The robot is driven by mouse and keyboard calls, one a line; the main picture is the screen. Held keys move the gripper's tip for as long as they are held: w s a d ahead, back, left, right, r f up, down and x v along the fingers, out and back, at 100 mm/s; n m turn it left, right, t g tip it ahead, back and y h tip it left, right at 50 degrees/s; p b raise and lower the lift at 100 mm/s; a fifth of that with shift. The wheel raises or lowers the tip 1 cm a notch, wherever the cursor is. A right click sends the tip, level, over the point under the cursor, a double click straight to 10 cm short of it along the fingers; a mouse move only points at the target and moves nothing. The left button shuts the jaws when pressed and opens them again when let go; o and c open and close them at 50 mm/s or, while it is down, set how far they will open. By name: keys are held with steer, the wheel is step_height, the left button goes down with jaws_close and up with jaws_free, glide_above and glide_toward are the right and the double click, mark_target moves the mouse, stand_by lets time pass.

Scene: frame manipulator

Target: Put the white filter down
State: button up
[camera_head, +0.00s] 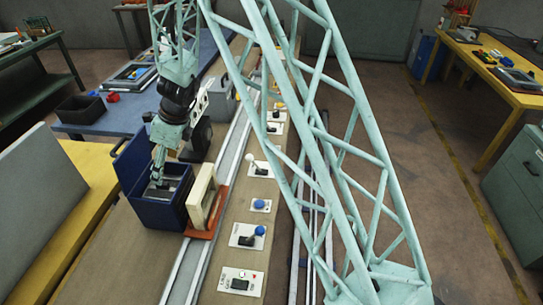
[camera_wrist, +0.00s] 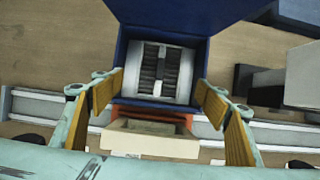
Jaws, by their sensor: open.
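A white piece with dark slats (camera_wrist: 165,72), which looks like the white filter, lies inside the blue box (camera_wrist: 125,45) in the wrist view. My gripper is open and empty in the wrist view (camera_wrist: 160,95), its yellow-padded fingers spread left and right of the white piece with gaps between. In the head view, my gripper (camera_head: 157,178) reaches down into the mouth of the blue box (camera_head: 160,212); the box wall mostly hides what lies inside. A cream framed block (camera_head: 201,196) stands upright beside the box on an orange base (camera_head: 205,233).
The blue box's lid (camera_head: 131,160) stands open. A rail (camera_head: 222,165) runs beside the box, then a row of switch panels, including one with a blue knob (camera_head: 260,204). A green lattice column (camera_head: 330,130) crosses the head view. A black bin (camera_head: 81,108) sits on the blue table.

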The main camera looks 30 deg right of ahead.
steer(key=s+d+r+n, duration=0.3)
steer(key=s+r+n, duration=0.4)
steer(key=s+r, duration=0.5)
steer(key=s+d+r+n, duration=0.3)
steer(key=s+r+n, duration=0.45)
steer(key=r, duration=0.85)
steer(key=s+d+r+n+h, duration=0.1)
steer(key=s+d+r+n, duration=0.1)
steer(key=s, duration=0.8)
steer(key=s+d+r+n+h, duration=0.1)
steer(key=s+d+n, duration=0.4)
steer(key=s, duration=0.5)
steer(key=s+d+r+n+t+h, duration=0.1)
steer(key=s+d+r+n, duration=0.2)
steer(key=s+d, duration=0.3)
steer(key=s+r, duration=0.1)
steer(key=s, duration=0.3)
steer(key=shift+s+d+n+h, duration=0.2)
steer(key=shift+s+n+h, duration=0.15)
steer(key=shift+s+h, duration=0.05)
